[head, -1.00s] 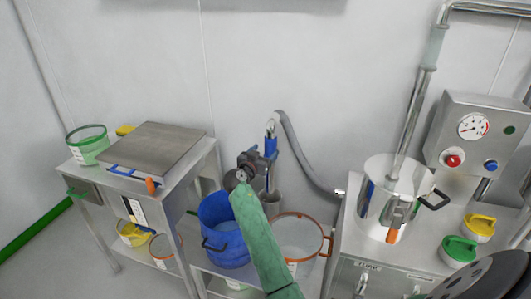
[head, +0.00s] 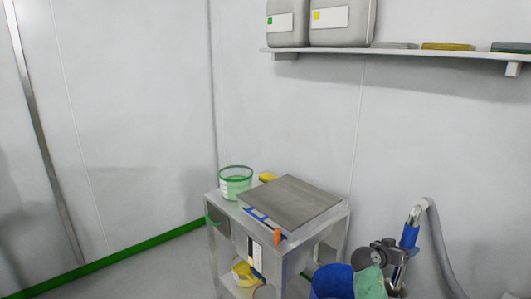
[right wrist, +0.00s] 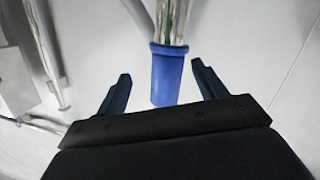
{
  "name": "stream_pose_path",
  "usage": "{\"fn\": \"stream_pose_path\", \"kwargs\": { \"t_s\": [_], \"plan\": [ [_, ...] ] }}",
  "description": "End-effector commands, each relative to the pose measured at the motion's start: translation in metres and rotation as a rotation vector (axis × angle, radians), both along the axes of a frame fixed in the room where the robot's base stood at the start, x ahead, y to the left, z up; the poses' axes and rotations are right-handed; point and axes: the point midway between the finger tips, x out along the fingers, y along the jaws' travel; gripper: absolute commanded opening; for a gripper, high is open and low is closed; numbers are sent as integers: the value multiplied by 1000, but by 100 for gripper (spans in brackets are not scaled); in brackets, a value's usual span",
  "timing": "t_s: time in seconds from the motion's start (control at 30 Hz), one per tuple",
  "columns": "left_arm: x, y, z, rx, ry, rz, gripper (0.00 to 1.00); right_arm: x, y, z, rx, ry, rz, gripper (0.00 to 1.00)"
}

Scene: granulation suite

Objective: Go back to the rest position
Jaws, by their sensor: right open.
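My right gripper (head: 397,252), dark at the end of a green-sleeved arm, is at the lower right of the head view. It is beside a metal wand with a blue collar (head: 410,236) joined to a grey hose. In the right wrist view its two dark fingers (right wrist: 160,88) stand apart. The blue collar (right wrist: 167,78) shows in the gap between them, without the fingers closed on it; how far beyond the tips it lies I cannot tell. My left gripper is out of view.
A steel stand (head: 286,252) holds a flat scale plate (head: 291,203), a green-rimmed tub (head: 236,186) and a yellow item (head: 267,177). A blue bucket (head: 332,282) stands beside it. A wall shelf (head: 400,53) carries grey containers (head: 342,24). Floor at left is clear.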

Motion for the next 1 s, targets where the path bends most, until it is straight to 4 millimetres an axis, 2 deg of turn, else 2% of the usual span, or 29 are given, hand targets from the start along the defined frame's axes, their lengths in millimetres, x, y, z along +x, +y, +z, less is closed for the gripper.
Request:
{"fn": "stream_pose_path", "kwargs": {
  "t_s": [0.17,0.27,0.37,0.47,0.7,0.8,1.0],
  "plan": [
    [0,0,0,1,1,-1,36,-7,27,3,119,132,98,70],
    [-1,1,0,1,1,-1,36,-11,51,7,185,198,190,70],
    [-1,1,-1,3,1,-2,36,-24,81,-1,244,275,301,70],
    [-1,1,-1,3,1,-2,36,-46,117,-18,303,361,429,70],
    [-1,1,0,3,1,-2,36,-127,199,-76,437,545,710,70],
    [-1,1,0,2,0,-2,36,-164,226,-99,493,601,789,70],
    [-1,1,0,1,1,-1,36,-239,267,-139,598,687,893,70]
  ]
}}
